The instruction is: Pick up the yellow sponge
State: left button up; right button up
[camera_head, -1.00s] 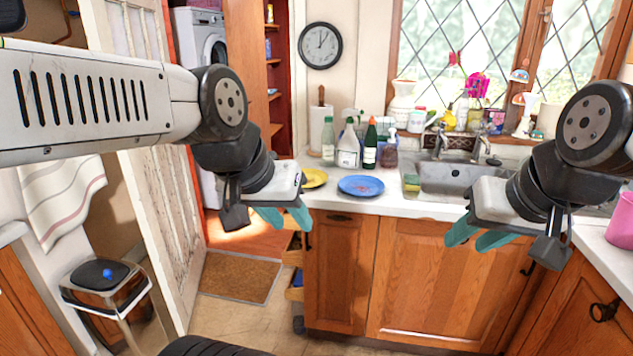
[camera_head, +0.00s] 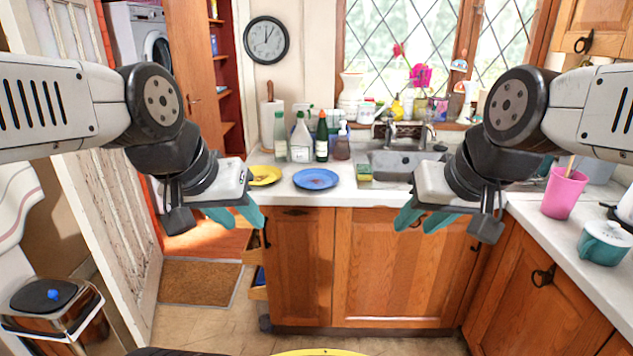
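The small yellow sponge (camera_head: 364,172), with a greenish part, lies on the counter at the left edge of the sink, right of the blue plate (camera_head: 316,179). My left gripper (camera_head: 246,228) is open and empty in front of the counter, below the yellow plate (camera_head: 264,175) in the picture. My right gripper (camera_head: 414,230) is open and empty in front of the cabinet doors, below and right of the sponge in the picture. Neither gripper touches the sponge.
Several bottles (camera_head: 321,137) stand behind the plates. The sink (camera_head: 392,166) with its taps is under the window. A pink cup (camera_head: 564,192) and a teal pot (camera_head: 604,243) stand on the right counter. The white counter's front edge (camera_head: 330,199) lies beyond my grippers.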

aim_at(364, 172)
jog(key=i+l+u, duration=0.25)
jog(key=i+l, duration=0.25)
jog(key=i, duration=0.2)
jog(key=i+l+u, duration=0.3)
jog(key=i+l, duration=0.3)
